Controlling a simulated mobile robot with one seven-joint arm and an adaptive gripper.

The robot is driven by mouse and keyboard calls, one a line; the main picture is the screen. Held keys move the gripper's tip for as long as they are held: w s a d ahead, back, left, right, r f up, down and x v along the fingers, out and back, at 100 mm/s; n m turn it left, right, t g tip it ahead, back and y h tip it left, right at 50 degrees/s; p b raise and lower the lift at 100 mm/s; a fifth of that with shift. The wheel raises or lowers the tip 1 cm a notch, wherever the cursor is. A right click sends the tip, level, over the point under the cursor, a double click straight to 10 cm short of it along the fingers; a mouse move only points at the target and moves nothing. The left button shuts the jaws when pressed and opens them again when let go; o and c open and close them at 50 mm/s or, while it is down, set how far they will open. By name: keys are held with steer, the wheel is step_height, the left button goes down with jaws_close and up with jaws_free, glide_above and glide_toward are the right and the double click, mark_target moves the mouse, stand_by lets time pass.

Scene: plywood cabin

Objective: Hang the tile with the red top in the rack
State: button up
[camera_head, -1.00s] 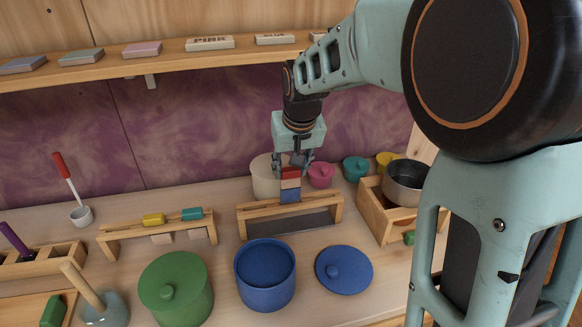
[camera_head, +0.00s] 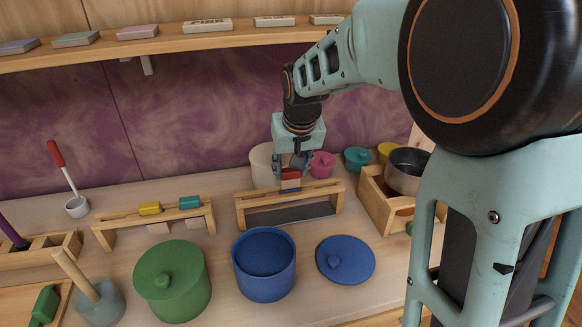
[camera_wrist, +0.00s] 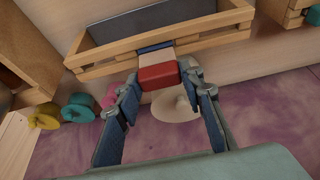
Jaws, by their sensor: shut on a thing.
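The tile with the red top (camera_head: 290,174) is held upright in my gripper (camera_head: 291,168), between its two fingers. In the wrist view the fingers (camera_wrist: 160,82) stand either side of the red top (camera_wrist: 158,76), with a pale pink part and a blue band beyond it. The tile is at the middle of the central wooden rack (camera_head: 252,202), which also shows in the wrist view (camera_wrist: 215,33). Its lower end is hidden at the rack's top rails; I cannot tell if it sits between them.
A left rack (camera_head: 112,229) holds a yellow-topped tile (camera_head: 150,208) and a teal-topped tile (camera_head: 190,202). A blue pot (camera_head: 264,270), blue lid (camera_head: 345,260) and green pot (camera_head: 173,285) stand in front. A cream pot (camera_head: 262,165) is behind; a wooden crate (camera_head: 375,212) with a metal pot is right.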

mark_target(292, 179)
steer(key=shift+f+b, duration=1.45)
steer(key=shift+f, duration=0.6)
steer(key=o, duration=1)
steer(key=shift+o, duration=0.2)
steer(key=shift+r, duration=0.1)
steer(key=v, duration=1.2)
